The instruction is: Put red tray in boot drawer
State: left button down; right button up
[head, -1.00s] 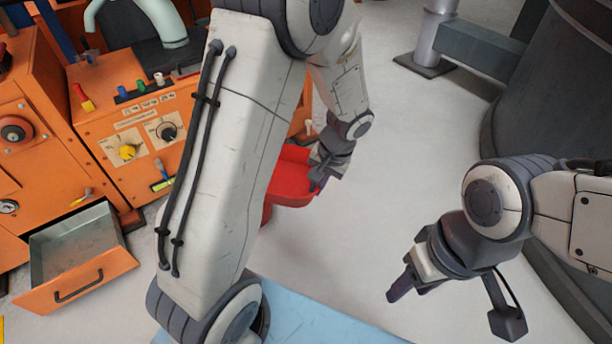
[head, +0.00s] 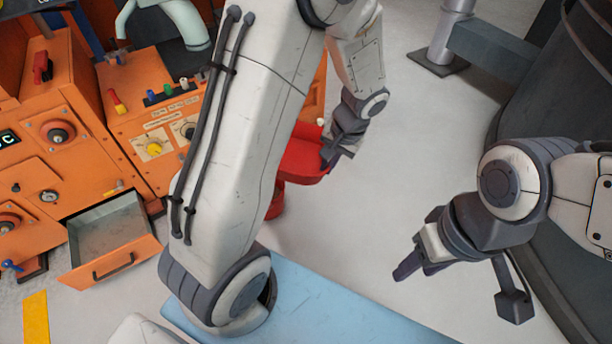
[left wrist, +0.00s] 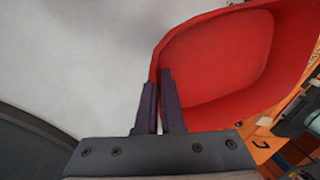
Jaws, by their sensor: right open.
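The red tray (head: 300,165) is partly hidden behind my left arm in the head view. It fills the upper right of the left wrist view (left wrist: 215,60), and the inside that shows is empty. My left gripper (head: 333,158) has its two dark fingers (left wrist: 160,105) closed on the tray's rim. The boot drawer (head: 113,262), a grey box with an orange front and dark handle, is pulled out of the orange machine at lower left. It looks empty. My right gripper (head: 408,265) is open and empty above the floor at right.
The orange machine (head: 80,155) with knobs and switches stands at left. A red cylindrical thing (head: 275,200) shows below the tray; whether they touch is unclear. A blue mat (head: 310,305) lies in front. A large dark drum (head: 540,90) stands at right. The middle floor is clear.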

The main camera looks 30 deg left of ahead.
aim_at(113, 235)
jog(key=u, duration=0.55)
jog(key=k, duration=1.25)
jog(key=u, duration=1.45)
jog(key=i, duration=1.9)
jog(key=z, duration=0.55)
